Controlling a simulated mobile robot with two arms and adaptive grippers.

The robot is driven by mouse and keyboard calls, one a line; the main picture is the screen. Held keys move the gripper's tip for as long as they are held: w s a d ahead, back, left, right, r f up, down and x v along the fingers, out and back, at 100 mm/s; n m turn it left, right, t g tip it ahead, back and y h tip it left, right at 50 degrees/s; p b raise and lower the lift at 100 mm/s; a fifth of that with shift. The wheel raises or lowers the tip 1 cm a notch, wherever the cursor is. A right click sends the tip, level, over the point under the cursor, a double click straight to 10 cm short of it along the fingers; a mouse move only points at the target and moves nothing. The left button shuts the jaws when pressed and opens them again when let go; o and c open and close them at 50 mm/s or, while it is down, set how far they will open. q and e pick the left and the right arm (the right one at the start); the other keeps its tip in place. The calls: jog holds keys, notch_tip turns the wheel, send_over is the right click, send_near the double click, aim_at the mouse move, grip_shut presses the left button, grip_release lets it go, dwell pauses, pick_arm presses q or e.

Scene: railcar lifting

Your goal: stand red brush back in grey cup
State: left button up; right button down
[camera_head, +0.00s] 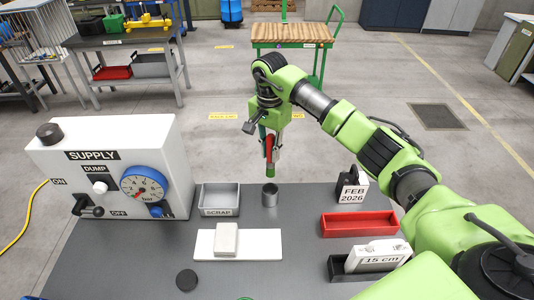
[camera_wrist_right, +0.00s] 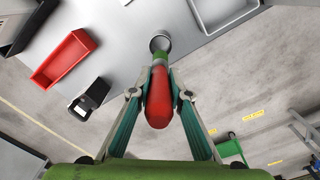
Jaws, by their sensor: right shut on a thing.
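The red brush (camera_head: 268,150) hangs upright in my right gripper (camera_head: 269,155), which is shut on its red part. A green section forms its lower end. In the head view this end is just above the grey cup (camera_head: 270,195), with a small gap between them. The cup stands on the far edge of the grey bench. In the right wrist view the brush (camera_wrist_right: 158,100) sits between the fingers (camera_wrist_right: 159,97) and points at the cup (camera_wrist_right: 160,42). Its green end overlaps the cup's near rim there. My left gripper is not in view.
A grey SCRAP tray (camera_head: 220,212) is left of the cup. A date block (camera_head: 352,188) and a red tray (camera_head: 359,224) are to the right. A white board (camera_head: 268,245) with a pale block lies nearer. The SUPPLY box (camera_head: 100,150) stands at left.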

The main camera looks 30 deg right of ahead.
aim_at(270, 166)
jog(key=shift+s+r, duration=0.1)
jog(key=shift+f+b, duration=0.25)
jog(key=shift+b, duration=0.05)
notch_tip(270, 166, down, 4)
jog(key=b, duration=0.2)
jog(key=shift+r+b, duration=0.15)
jog(key=shift+b, duration=0.25)
jog(key=shift+f+b, duration=0.6)
jog(key=shift+f, duration=0.25)
jog(key=shift+b, duration=0.4)
dwell(0.7)
notch_tip(270, 166, down, 7)
jog(key=b, duration=0.5)
dwell(2.2)
